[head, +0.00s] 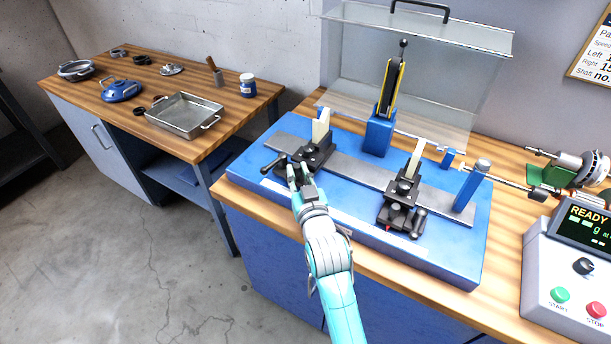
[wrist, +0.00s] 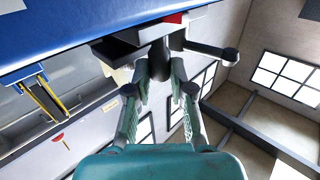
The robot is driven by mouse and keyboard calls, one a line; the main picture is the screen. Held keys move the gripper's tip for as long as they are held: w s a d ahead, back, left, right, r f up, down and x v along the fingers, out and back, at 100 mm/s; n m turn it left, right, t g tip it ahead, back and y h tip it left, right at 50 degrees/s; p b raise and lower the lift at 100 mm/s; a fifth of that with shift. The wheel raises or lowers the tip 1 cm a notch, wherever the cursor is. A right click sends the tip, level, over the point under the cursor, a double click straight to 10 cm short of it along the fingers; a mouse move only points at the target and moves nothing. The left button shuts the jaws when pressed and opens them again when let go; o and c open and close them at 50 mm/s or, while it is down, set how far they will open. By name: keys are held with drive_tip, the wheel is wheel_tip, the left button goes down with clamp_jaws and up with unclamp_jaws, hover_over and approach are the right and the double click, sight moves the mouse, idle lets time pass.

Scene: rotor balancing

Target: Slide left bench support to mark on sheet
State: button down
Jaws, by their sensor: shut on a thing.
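The left bench support (head: 314,154) is a black block with a pale upright plate, standing on the grey rail (head: 345,166) of the blue bench (head: 250,160). My gripper (head: 294,172) is at its front side, shut on a dark part of it. In the wrist view the fingertips (wrist: 159,82) close around a dark round knob (wrist: 158,62) under the support. A black lever (wrist: 210,48) and a red pointer (wrist: 173,18) show beside it. The sheet (head: 592,55) hangs on the wall at right, cut off by the frame; its numbers are only partly readable.
The right support (head: 402,200) stands on the same rail. A blue post with a yellow-edged arm (head: 382,125) is behind the rail, before a clear raised cover (head: 410,70). A control box (head: 570,260) is at right. A side table with a metal tray (head: 186,114) is at left.

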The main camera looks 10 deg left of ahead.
drive_tip(key=c, duration=1)
unclamp_jaws()
drive_tip(key=v, duration=1.2)
drive_tip(key=shift+d, duration=0.1)
